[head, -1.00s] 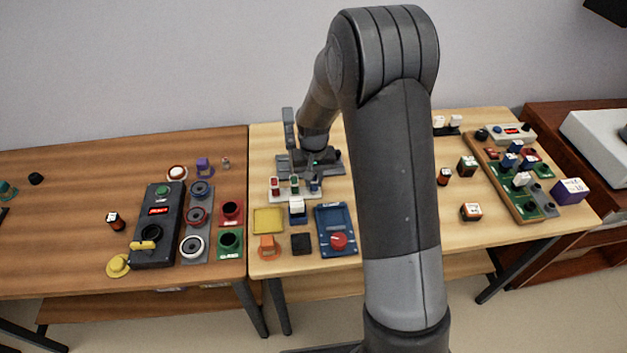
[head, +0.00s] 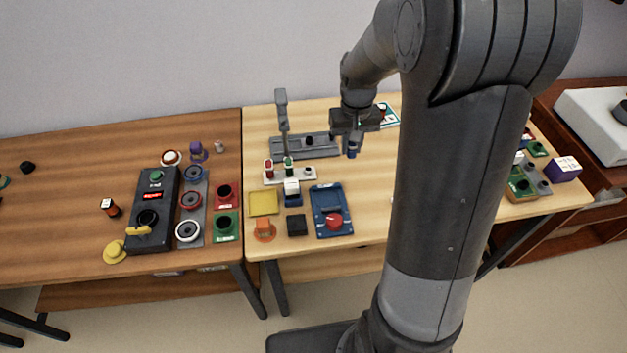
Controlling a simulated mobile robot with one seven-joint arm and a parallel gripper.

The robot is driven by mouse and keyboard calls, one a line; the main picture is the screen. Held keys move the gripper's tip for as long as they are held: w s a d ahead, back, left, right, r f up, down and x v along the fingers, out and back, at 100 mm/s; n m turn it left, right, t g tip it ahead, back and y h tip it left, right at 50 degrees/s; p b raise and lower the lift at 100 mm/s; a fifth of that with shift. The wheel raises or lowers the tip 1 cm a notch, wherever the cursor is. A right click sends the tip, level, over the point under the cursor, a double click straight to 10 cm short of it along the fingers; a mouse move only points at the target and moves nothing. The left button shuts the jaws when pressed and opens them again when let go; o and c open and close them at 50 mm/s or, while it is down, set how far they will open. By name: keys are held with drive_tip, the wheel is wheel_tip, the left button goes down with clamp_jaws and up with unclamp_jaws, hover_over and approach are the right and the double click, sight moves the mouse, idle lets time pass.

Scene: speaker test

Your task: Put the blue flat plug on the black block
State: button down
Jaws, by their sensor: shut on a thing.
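My gripper (head: 353,141) is shut on the blue flat plug (head: 352,151), a small dark blue piece below its fingers. It holds the plug behind and to the right of the black block. The black block (head: 297,225) is a small dark square near the front edge of the light table, between an orange piece and a blue panel. Nothing is seen on its top. The gripper's fingers are small in this view, and the upper part of the plug is hidden between them.
A pale rack (head: 305,177) holds a red and a green plug. A blue-and-white piece (head: 292,192), yellow pad (head: 264,203), orange piece (head: 264,229) and blue panel with red knob (head: 320,198) surround the block. A grey stand (head: 283,125) rises behind. My arm hides the right of the table.

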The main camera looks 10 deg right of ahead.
drive_tip(key=s+a+r, duration=0.2)
drive_tip(key=s+a, duration=0.2)
drive_tip(key=s, duration=0.9)
hover_over(296, 222)
wheel_tip(296, 222, down, 7)
drive_tip(key=shift+f, duration=2.05)
drive_tip(key=shift+f, duration=0.15)
drive_tip(key=c, duration=1.3)
unclamp_jaws()
